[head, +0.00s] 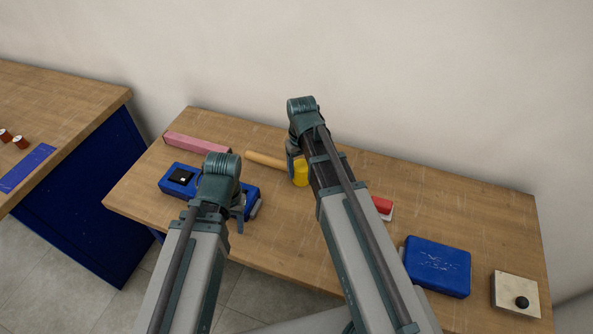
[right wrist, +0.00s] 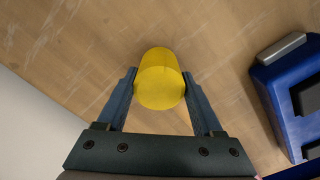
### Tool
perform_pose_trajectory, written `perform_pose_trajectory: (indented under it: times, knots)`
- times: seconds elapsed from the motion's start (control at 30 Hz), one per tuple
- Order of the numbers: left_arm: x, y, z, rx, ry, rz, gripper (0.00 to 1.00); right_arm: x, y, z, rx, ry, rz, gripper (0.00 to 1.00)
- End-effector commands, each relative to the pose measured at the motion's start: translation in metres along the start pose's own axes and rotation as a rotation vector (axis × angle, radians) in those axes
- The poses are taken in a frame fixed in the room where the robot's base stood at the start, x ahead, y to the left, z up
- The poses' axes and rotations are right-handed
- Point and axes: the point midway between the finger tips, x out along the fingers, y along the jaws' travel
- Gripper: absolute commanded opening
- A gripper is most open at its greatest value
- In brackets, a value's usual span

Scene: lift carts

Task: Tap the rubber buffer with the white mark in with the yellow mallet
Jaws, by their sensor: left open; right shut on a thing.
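The yellow mallet (head: 301,174) has a wooden handle (head: 265,160) that points left in the head view. My right gripper (head: 294,163) is shut on its yellow head, which shows between the fingers in the right wrist view (right wrist: 160,80). A blue block (head: 170,187) lies at the left of the table. A black buffer (head: 179,175) with a small white mark sits in its left part. My left gripper (head: 241,212) is open beside the block's right end and hides part of it. Black pieces (right wrist: 307,95) on the block also show in the right wrist view.
A pink bar (head: 197,144) lies behind the blue block. A red and white object (head: 383,207), a blue case (head: 437,266) and a pale plate with a black knob (head: 510,292) are to the right. A second table (head: 60,95) stands left, across a gap.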

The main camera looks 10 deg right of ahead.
Motion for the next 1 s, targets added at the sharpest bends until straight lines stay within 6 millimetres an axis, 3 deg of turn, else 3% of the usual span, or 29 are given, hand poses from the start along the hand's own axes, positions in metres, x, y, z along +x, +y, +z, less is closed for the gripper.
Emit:
perform_pose_trajectory:
  times: [0.27,0.47,1.0]
  knots:
    - [-0.001,0.0,0.0,0.0,0.0,0.0,0.5,-0.001,0.0,-0.001,0.0,0.002,0.0,0.0]
    - [-0.013,-0.001,0.001,0.0,0.0,0.0,0.5,-0.013,0.0,-0.001,0.0,0.001,0.0,0.0]
    - [-0.09,-0.009,0.005,0.002,0.0,0.0,0.5,-0.09,0.0,0.0,0.0,0.001,0.0,0.0]
